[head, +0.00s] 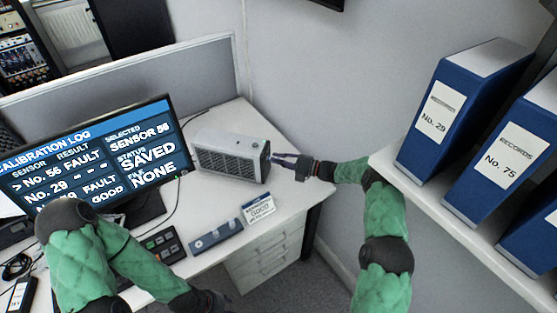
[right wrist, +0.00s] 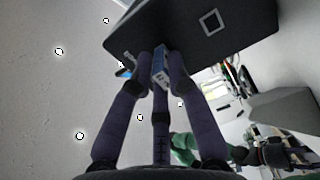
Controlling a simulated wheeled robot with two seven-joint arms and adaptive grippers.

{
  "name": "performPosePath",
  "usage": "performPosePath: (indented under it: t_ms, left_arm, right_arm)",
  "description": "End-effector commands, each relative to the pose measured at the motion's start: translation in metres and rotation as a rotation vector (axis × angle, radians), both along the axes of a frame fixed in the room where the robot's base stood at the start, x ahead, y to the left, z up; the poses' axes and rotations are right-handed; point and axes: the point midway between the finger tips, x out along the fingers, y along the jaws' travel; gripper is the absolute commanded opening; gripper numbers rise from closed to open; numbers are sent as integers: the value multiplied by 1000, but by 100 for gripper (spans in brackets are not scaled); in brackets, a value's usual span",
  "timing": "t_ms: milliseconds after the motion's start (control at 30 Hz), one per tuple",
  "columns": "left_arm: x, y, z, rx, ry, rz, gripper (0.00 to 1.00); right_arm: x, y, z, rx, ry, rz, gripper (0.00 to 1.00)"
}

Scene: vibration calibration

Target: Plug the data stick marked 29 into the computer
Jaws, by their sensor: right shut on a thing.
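The computer (head: 232,157) is a grey box with a grille, standing on the desk beside the monitor. My right gripper (head: 277,157) is at its right end. In the right wrist view my right gripper (right wrist: 160,62) is shut on a small blue and white data stick (right wrist: 160,73), right by the computer's dark end face (right wrist: 205,30). Its number is too small to read, and I cannot tell whether it is in a port. Another small blue piece (right wrist: 124,73) shows left of the fingers. My left arm reaches the bottom edge of the head view; its fingers are hidden.
The monitor (head: 95,160) shows a calibration log: sensor 56 selected, status saved, No. 29 blank. A keypad (head: 163,246), a blue-grey strip (head: 215,236) and a label card (head: 258,208) lie along the desk front. Blue binders (head: 455,110) stand on a white shelf at right.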

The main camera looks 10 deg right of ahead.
Motion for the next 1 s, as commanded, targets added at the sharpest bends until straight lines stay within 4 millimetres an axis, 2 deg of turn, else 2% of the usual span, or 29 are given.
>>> performPosePath:
  t_ms: [267,300,367,400,1000]
  left_arm:
    - [0,0,-1,0,0,0,40]
    - [0,0,-1,0,0,0,40]
    - [0,0,-1,0,0,0,40]
    - [0,0,-1,0,0,0,40]
    - [0,0,1,0,0,0,40]
  right_arm:
    - [1,2,0,0,0,2,0]
    - [1,2,0,0,0,2,26]
    - [1,2,0,0,0,2,43]
    - [1,2,0,0,0,2,45]
    - [-4,-6,0,-1,1,0,45]
